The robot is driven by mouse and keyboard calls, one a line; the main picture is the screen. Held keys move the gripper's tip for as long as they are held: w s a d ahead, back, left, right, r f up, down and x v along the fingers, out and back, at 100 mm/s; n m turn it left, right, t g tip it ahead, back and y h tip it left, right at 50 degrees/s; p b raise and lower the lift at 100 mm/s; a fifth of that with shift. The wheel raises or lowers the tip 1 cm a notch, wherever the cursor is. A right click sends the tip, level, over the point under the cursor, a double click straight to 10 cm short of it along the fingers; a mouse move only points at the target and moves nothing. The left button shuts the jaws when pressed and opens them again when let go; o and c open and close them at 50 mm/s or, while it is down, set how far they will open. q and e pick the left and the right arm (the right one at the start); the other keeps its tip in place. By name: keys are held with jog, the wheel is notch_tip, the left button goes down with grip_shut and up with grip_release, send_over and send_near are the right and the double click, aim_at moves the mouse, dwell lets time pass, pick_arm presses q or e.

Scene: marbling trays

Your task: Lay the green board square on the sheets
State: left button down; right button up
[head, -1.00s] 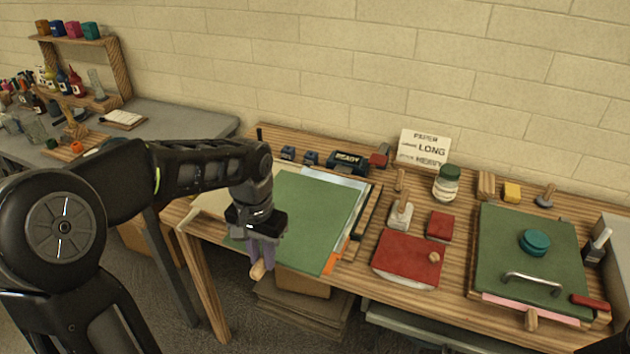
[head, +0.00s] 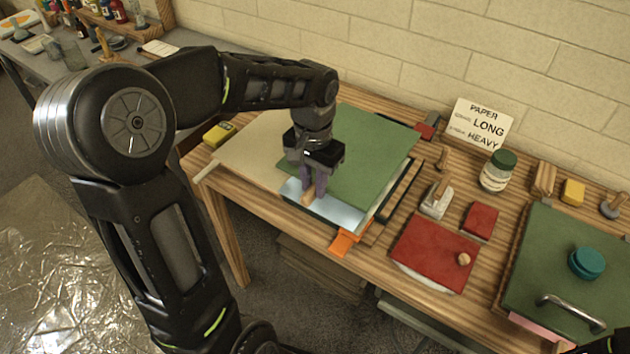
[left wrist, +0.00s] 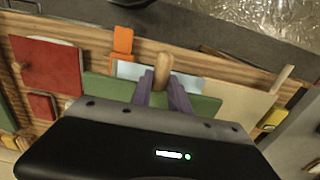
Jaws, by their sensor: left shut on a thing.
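The flat green board (head: 372,150) lies over the pale blue sheets (head: 340,213) on the wooden table. A strip of the sheets shows along the board's front edge, so the board sits shifted toward the back. I cannot tell whether it touches the sheets or hangs slightly above. My left gripper (head: 313,188), with purple fingers, is shut on the wooden handle (head: 307,197) at the board's front edge. The left wrist view shows the handle (left wrist: 162,66) between the fingers, with the board (left wrist: 108,88) and sheets (left wrist: 130,70) around it.
A beige board (head: 250,147) lies left of the sheets. An orange tab (head: 343,243) sticks out in front. Dark rails, a red board (head: 434,250) and a red block (head: 480,221) lie to the right. Another green board (head: 550,250) with a metal handle is further right.

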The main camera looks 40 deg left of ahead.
pick_arm(q)
jog(key=shift+s+f+b, duration=0.2)
jog(key=shift+b, duration=0.1)
jog(key=shift+f+b, duration=3.1)
jog(key=shift+f, duration=0.95)
jog(key=c, duration=0.7)
grip_release()
jog(key=shift+r+p, duration=2.65)
jog(key=shift+r, duration=0.85)
